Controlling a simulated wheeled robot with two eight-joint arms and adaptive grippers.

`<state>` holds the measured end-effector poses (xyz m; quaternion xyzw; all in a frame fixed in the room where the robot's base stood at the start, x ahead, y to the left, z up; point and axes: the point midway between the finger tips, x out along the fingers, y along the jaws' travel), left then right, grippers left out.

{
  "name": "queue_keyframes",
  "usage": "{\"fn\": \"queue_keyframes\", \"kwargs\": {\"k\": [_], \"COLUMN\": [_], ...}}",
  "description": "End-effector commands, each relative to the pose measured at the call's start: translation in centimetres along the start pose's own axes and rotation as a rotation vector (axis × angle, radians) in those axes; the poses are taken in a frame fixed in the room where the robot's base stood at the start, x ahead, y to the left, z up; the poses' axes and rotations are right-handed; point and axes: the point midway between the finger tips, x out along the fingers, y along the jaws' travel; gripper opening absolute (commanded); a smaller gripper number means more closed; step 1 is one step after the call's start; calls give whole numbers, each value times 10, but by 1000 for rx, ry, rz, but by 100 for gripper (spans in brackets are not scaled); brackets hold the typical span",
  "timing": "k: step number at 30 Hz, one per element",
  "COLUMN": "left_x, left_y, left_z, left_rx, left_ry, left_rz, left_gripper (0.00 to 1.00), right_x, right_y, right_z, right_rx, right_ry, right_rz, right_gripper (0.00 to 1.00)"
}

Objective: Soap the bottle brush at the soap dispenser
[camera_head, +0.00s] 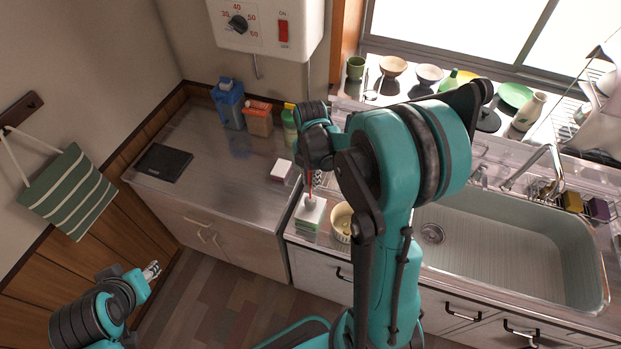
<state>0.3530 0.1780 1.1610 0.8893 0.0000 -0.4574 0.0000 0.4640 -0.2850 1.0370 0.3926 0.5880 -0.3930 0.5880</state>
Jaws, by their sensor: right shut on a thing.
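My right gripper (314,172) points down at the left end of the sink counter, partly hidden by my own arm. It is shut on the bottle brush (309,186), of which a thin red-orange shaft shows. The shaft's lower end is over a white-topped, green-sided block (308,212), which looks like the soap dispenser. The shaft appears to meet the white top, but I cannot tell whether it touches or presses. The brush head is not clearly visible. My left gripper (151,270) is low at the left, away from the counter; its finger opening is unclear.
Blue (229,104) and orange (258,118) containers stand behind. The sink (510,250) is at right. The left steel counter has free room.

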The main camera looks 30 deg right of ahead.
Motion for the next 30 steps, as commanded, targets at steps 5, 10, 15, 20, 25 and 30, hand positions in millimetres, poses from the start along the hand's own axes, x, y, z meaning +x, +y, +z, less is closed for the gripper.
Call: {"fn": "queue_keyframes", "kwargs": {"k": [5, 10, 15, 20, 25, 30], "left_x": [2, 3, 5, 6, 8, 9], "left_y": [0, 0, 0, 0, 0, 0], "left_z": [1, 2, 4, 4, 6, 7], "left_rx": [0, 0, 0, 0, 0, 0], "left_ry": [0, 0, 0, 0, 0, 0], "left_rz": [0, 0, 0, 0, 0, 0], "left_gripper": [40, 40, 40, 40, 40, 40], "right_x": [3, 5, 7, 9, 11, 13], "right_y": [0, 0, 0, 0, 0, 0], "right_z": [0, 0, 0, 0, 0, 0], "right_rx": [0, 0, 0, 0, 0, 0], "right_ry": [0, 0, 0, 0, 0, 0], "right_rz": [0, 0, 0, 0, 0, 0], "right_gripper": [0, 0, 0, 0, 0, 0]}}
